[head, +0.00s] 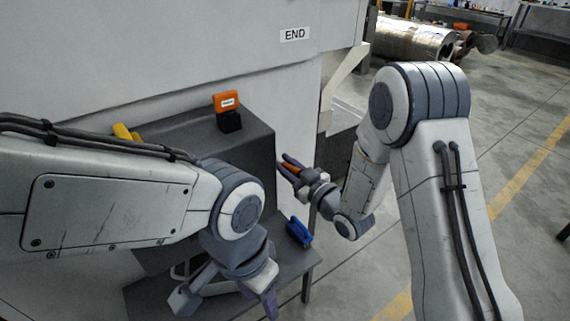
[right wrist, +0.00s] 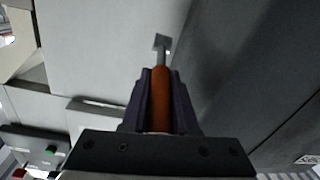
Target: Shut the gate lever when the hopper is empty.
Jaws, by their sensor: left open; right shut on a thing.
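My right gripper (head: 289,165) is shut on this grip, just right of the dark grey stand in the head view. Its fingers lie on both sides of the grip in the right wrist view (right wrist: 160,100). The stem ends in a small square piece near a pale panel. My left gripper (head: 225,299) is open and empty at the bottom of the head view. I cannot make out the hopper or its inside.
A pale machine wall (head: 180,45) with an END sign (head: 295,34) stands behind. An orange box (head: 226,100) sits on a black block on the grey stand (head: 190,128). A blue object (head: 299,232) lies on the lower shelf. Floor at right is mostly clear.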

